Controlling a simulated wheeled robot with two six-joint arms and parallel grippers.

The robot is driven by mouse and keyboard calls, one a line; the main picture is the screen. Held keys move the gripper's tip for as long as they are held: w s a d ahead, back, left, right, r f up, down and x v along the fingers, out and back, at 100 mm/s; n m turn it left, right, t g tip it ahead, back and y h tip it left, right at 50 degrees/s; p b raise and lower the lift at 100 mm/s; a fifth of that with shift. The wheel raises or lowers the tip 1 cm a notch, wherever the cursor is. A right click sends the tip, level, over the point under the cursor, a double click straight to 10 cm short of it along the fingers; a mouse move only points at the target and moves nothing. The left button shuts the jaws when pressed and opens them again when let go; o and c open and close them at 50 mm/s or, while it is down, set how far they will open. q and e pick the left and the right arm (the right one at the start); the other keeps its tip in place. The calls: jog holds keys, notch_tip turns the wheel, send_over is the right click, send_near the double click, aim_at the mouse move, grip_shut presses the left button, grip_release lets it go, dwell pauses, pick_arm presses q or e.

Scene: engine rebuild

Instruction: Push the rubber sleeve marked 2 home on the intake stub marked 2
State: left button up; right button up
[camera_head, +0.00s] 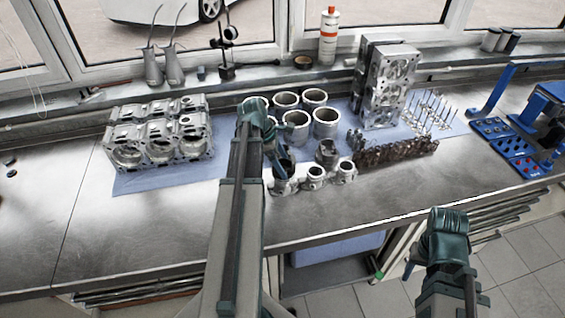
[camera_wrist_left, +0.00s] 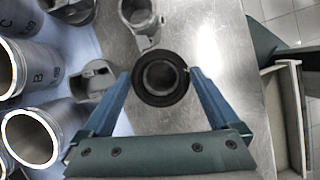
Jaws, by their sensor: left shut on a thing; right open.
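My left gripper (camera_wrist_left: 160,76) is shut on a black rubber sleeve (camera_wrist_left: 160,98), one finger on each side of its ring. A grey opening shows inside the ring; I cannot tell how far the sleeve sits on a stub. In the head view the dark sleeve (camera_head: 284,165) is upright over the leftmost of a row of grey stubs, partly hidden by my left arm. The other stubs, a middle one (camera_head: 314,177) and a right one (camera_head: 346,171), show bare tops. No number marks are readable. My right gripper (camera_head: 450,222) is open and empty in front of the bench.
Several cylinder liners (camera_head: 325,122) stand behind the stubs. A cylinder block (camera_head: 157,135) lies left on the blue mat (camera_head: 150,182). A rusty shaft (camera_head: 400,152) lies to the right, near a tall metal block (camera_head: 385,85) and a blue rack (camera_head: 515,145). The front bench strip is clear.

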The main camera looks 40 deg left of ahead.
pick_arm(q)
jog(key=shift+f+b, duration=0.9)
dwell(1.0)
jog(key=shift+f, duration=0.2)
dwell(0.3)
jog(key=o, duration=0.8)
jog(key=c, duration=0.7)
jog(key=shift+c, duration=0.2)
